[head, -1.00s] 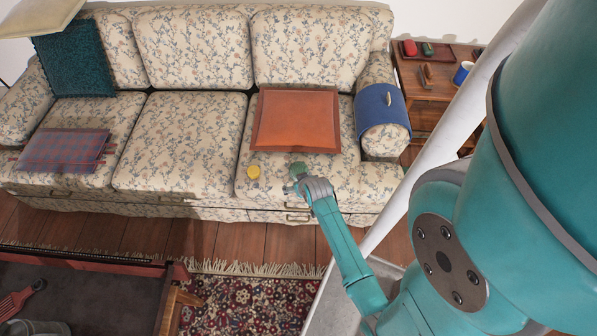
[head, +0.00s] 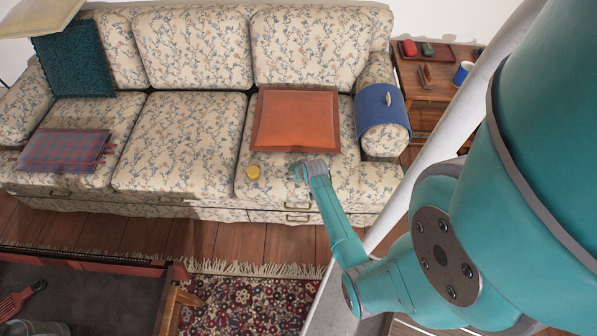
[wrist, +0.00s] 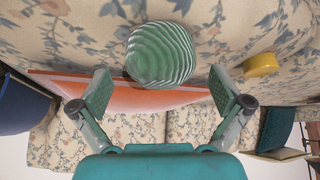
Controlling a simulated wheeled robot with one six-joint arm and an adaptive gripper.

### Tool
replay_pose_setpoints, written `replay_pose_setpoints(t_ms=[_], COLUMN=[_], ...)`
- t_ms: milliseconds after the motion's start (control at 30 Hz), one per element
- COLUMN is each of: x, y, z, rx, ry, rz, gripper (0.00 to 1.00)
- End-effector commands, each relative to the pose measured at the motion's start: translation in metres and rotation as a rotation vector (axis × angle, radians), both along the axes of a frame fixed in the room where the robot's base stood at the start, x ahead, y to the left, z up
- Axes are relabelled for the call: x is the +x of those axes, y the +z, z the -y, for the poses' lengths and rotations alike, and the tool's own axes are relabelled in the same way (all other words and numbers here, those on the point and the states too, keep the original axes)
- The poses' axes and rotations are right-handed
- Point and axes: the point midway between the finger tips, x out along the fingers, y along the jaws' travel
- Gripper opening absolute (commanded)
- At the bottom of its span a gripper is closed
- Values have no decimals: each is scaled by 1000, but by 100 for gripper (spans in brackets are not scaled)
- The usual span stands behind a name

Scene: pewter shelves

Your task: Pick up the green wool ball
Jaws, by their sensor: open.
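The green wool ball (wrist: 161,53), round with pale stripes, rests on the floral sofa seat in the wrist view. It shows between and just beyond the two fingertips of my gripper (wrist: 161,92). The fingers are apart, one on each side, and nothing is held. In the head view my gripper (head: 298,173) is over the front of the right seat cushion, just below the orange cushion. The ball is hidden there behind my gripper and arm.
A yellow round object (head: 253,172) lies on the seat left of my gripper, also in the wrist view (wrist: 261,65). The orange cushion (head: 296,120) lies behind. A blue cloth (head: 382,108) covers the right armrest. The middle seat (head: 180,145) is clear.

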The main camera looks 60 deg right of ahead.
Motion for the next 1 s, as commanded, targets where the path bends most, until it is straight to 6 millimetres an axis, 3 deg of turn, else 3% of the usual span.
replay_pose_setpoints(t_ms=[300,667,867,1000], x=[17,18,18,18], y=[-28,-33,-33,-33], z=[16,18,17,17], rx=[-1,-1,-1,-1], ry=[0,0,0,0], rz=[1,1,1,1], gripper=[100,100,50,48])
